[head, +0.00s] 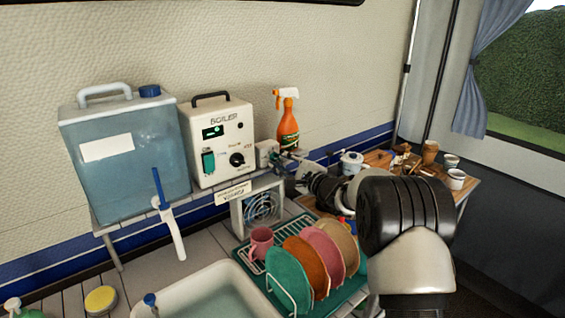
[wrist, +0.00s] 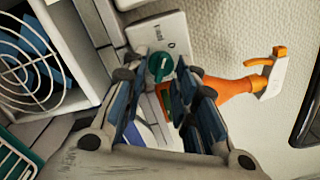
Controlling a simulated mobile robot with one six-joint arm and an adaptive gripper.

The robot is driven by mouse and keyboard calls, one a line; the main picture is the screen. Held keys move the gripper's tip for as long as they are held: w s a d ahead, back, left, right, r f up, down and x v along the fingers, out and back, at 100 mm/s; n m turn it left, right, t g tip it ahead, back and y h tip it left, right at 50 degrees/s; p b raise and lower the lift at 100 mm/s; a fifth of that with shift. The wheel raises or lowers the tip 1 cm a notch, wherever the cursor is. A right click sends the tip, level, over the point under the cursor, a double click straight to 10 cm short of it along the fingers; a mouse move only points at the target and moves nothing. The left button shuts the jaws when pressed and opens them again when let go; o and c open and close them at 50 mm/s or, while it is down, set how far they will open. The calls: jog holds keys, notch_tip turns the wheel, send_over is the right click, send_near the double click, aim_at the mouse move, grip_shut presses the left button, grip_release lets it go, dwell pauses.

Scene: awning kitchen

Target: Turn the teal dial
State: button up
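The teal dial (wrist: 160,67) is a small round knob on a white box (wrist: 158,35) in the wrist view. My gripper (wrist: 163,84) is open, with its blue-padded fingers spread. The dial shows between and just beyond the fingertips, and I cannot tell whether either finger touches it. In the head view the white box (head: 267,154) stands right of the boiler, with my gripper (head: 287,163) reaching to it from the right. The dial is too small and covered to make out clearly there.
An orange spray bottle (head: 288,130) stands close behind my gripper. The boiler (head: 217,142) and a blue water tank (head: 128,148) are at left. A fan (head: 262,207) sits below the shelf. A rack of coloured plates (head: 290,275) stands below my arm.

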jog(key=v, duration=1.2)
jog(key=s+a+r+n+g, duration=0.2)
jog(key=s+a+n+g, duration=0.4)
jog(key=s, duration=0.6)
jog(key=s+a+r+n+g, duration=0.2)
jog(key=s+a+n+g, duration=0.2)
jog(key=s+a, duration=0.5)
jog(key=s+d+f+n+h, duration=0.3)
jog(key=s+d+h, duration=0.2)
jog(key=s+d, duration=0.3)
jog(key=s+d+f+n+h, duration=0.3)
jog(key=s+d, duration=0.5)
jog(key=s, duration=0.8)
jog(key=shift+n+h, duration=0.5)
jog(key=shift+h, duration=0.5)
